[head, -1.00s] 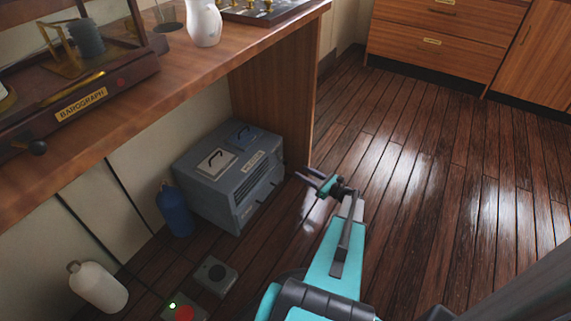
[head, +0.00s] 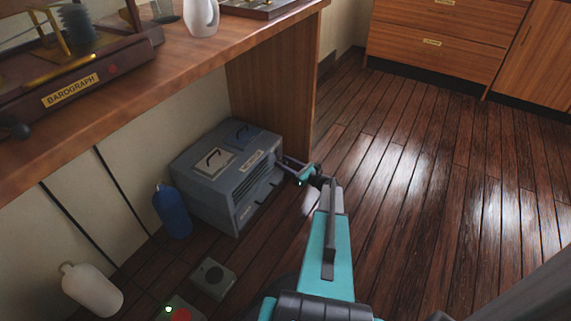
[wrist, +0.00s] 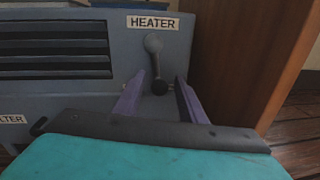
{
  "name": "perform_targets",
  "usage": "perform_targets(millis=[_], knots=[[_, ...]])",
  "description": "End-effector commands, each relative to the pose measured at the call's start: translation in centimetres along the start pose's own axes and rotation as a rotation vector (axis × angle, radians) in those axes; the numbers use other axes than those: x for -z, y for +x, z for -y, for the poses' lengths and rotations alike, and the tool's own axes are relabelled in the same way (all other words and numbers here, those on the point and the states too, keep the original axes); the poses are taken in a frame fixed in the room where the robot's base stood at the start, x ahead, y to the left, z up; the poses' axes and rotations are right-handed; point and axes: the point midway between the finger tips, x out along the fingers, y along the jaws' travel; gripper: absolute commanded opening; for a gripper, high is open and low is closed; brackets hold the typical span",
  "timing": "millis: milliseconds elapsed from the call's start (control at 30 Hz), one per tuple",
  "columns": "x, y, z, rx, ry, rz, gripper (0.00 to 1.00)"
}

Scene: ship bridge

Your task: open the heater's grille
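The heater (head: 205,187) is a grey-blue box on the floor under the desk. Its slatted grille (wrist: 55,56) faces right in the head view and fills the upper left of the wrist view. My gripper (head: 291,165) is at the heater's front. In the wrist view my gripper (wrist: 158,93) is open, with one purple finger on each side of the knob. I cannot tell whether either finger touches it.
A wooden desk panel (head: 272,105) stands close to the right of the heater. A blue bottle (head: 172,212), a white bottle (head: 91,290) and a grey floor box (head: 213,278) are near the heater's left and front. Open plank floor (head: 410,190) lies to the right.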

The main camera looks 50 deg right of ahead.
Motion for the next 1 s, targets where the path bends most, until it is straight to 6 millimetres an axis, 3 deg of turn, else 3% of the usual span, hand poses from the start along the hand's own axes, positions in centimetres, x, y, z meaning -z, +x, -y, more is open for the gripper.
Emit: perform_targets(millis=[200,433,667,1000], knots=[[0.0,0.1,0.0,0.0,0.0,0.0,0.37],[0.0,0.1,-0.1,0.0,0.001,0.0,0.0],[0.0,0.1,0.1,0.0,-0.015,0.002,0.0],[-0.3,0.3,1.1,0.0,-0.187,0.024,0.0]])
